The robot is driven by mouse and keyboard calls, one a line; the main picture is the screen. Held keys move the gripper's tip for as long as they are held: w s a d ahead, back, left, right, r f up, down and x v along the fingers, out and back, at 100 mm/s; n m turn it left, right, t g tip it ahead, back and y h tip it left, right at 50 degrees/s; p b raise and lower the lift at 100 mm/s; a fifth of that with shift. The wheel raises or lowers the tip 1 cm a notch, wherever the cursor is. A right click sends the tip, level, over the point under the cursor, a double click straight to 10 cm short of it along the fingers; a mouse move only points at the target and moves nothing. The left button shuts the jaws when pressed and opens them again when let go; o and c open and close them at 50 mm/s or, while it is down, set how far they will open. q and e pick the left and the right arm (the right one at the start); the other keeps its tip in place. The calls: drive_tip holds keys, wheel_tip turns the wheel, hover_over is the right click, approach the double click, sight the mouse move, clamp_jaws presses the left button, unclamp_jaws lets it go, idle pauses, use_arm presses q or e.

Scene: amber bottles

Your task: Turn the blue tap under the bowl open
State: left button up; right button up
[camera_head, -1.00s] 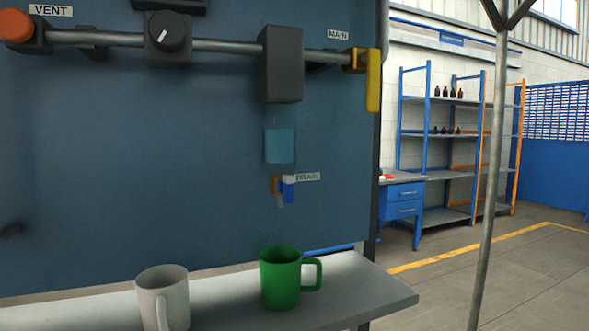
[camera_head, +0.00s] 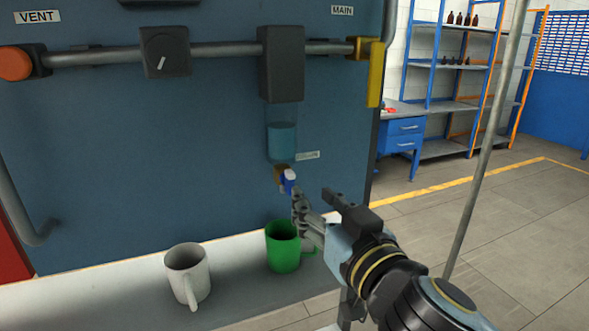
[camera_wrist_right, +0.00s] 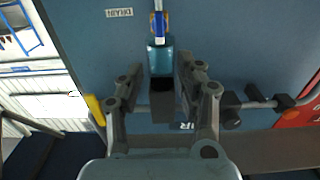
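The blue tap handle (camera_head: 288,181) sits on a small brass valve under the clear bowl (camera_head: 281,141), which holds bluish liquid. The handle points mostly downward. The tap (camera_wrist_right: 158,24) and bowl (camera_wrist_right: 159,57) also show upside down in the right wrist view. My right gripper (camera_head: 299,203) is just below and right of the handle in the head view, its tips close to it; contact cannot be told. My left gripper is out of view.
A green mug (camera_head: 281,248) stands on the grey shelf (camera_head: 240,294) below the tap, behind my right gripper. A white mug (camera_head: 187,272) stands to its left. A yellow handle (camera_head: 376,75) hangs at the panel's right edge. A dark box (camera_head: 281,65) is above the bowl.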

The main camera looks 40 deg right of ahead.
sight(292, 176)
drive_tip(key=p+x, duration=0.2)
drive_tip(key=x, duration=0.5)
drive_tip(key=shift+w+d+r+p, duration=0.1)
drive_tip(key=shift+w+p, duration=0.25)
drive_tip(key=shift+w, duration=0.05)
drive_tip(key=shift+w+d, duration=0.1)
drive_tip(key=shift+w, duration=0.45)
clamp_jaws()
